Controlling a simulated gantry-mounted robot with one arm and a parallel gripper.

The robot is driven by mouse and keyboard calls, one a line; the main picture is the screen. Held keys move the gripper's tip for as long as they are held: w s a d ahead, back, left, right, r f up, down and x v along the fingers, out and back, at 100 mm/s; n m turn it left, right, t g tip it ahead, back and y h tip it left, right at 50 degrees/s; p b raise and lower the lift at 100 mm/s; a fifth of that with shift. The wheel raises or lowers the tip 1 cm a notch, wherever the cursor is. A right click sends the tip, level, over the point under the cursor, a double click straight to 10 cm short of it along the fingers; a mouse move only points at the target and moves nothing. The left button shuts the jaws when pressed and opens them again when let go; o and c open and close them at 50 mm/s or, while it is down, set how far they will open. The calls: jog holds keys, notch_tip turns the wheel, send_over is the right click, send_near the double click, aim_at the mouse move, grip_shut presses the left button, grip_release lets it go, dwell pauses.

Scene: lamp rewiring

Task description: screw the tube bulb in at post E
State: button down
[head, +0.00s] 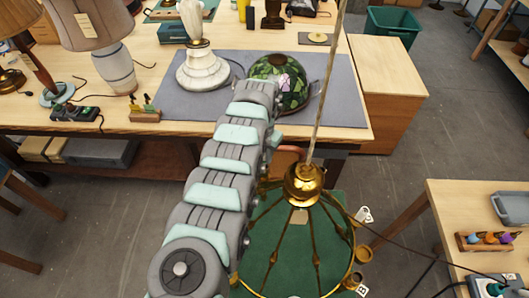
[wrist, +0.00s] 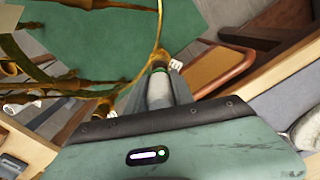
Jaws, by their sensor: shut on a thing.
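A brass chandelier hangs from a rope; its hub (head: 304,184) and ring (head: 352,262) show in the head view. Part of the ring (wrist: 161,20) also crosses the top of the wrist view. My gripper (wrist: 158,88) is shut on the tube bulb (wrist: 158,93), a pale cylinder between the fingers. A green band shows at its far end, close to the ring beside a small white tag (wrist: 176,64). I cannot read the tag's letter or tell whether the bulb's end is in a post. In the head view my arm hides the gripper and bulb.
Tagged brass cups (head: 362,254) line the ring's right side. A green mat (head: 290,250) lies below. The workbench behind carries a white lamp (head: 203,68) and a stained-glass shade (head: 292,88). A side table (head: 460,215) stands right, with a cable running toward it.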

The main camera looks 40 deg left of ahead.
aim_at(263, 161)
jog(key=shift+f+b, duration=1.45)
jog(key=shift+f, duration=0.5)
jog(key=shift+s, duration=0.1)
jog(key=c, duration=1.6)
grip_release()
jog(key=shift+c, duration=0.2)
grip_shut()
jog(key=m, duration=0.4)
jog(key=shift+f+b, duration=0.1)
jog(key=shift+b, duration=0.3)
jog(key=m, duration=0.4)
jog(key=shift+b, duration=0.3)
